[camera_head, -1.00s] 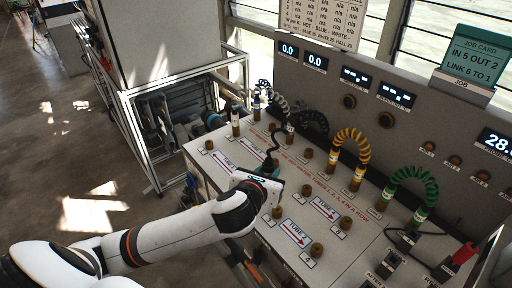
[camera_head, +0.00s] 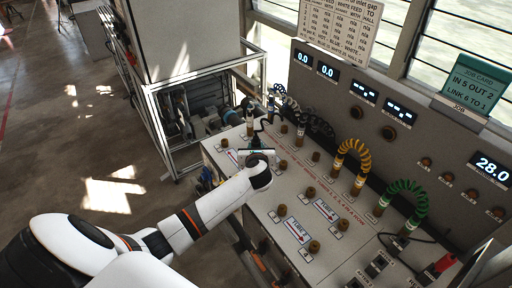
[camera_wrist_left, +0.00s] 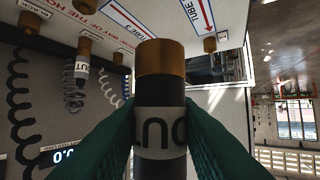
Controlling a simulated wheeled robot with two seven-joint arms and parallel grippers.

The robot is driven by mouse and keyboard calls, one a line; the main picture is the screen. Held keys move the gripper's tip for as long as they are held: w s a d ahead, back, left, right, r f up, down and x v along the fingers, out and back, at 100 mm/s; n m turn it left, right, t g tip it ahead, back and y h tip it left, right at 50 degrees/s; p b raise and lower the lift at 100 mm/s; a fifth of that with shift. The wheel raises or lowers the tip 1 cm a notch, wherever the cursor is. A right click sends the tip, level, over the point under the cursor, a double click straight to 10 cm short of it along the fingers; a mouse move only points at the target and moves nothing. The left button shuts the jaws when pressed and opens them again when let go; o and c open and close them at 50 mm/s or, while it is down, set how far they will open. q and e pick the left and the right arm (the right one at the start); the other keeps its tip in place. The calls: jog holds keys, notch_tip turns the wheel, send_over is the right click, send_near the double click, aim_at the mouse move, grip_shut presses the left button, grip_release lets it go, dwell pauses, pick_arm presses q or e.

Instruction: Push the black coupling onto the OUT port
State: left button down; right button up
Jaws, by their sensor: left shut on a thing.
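The black coupling (camera_wrist_left: 163,105) stands between the two green fingers of my left gripper (camera_wrist_left: 160,125) in the left wrist view, and the gripper is shut on it. A pale band with dark letters, reading OUT upside down, wraps it. A brass section (camera_wrist_left: 166,58) shows at its far end, in front of the bench panel; I cannot tell whether it touches a port. In the head view my left gripper (camera_head: 258,157) is over the far left part of the bench, and its fingers and the coupling are mostly hidden. I cannot single out the OUT port. My right gripper is not in view.
Several brass ports stand on the bench, including one by the TUBE 2 label (camera_head: 281,210). A yellow hose (camera_head: 352,150) and a green hose (camera_head: 408,192) arch at the right. A job card (camera_head: 475,85) reads IN 5 OUT 2, LINK 6 TO 1. Floor at left is open.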

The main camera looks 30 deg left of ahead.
pick_arm(q)
notch_tip(320, 180, down, 7)
jog(key=b, duration=0.7)
jog(key=shift+r+p, duration=0.45)
jog(key=shift+r, duration=0.05)
jog(key=shift+f, duration=0.15)
jog(key=shift+f, duration=0.2)
jog(key=shift+f+p, duration=0.15)
jog(key=shift+p, duration=0.3)
jog(key=shift+f, duration=0.1)
jog(key=shift+f, duration=0.1)
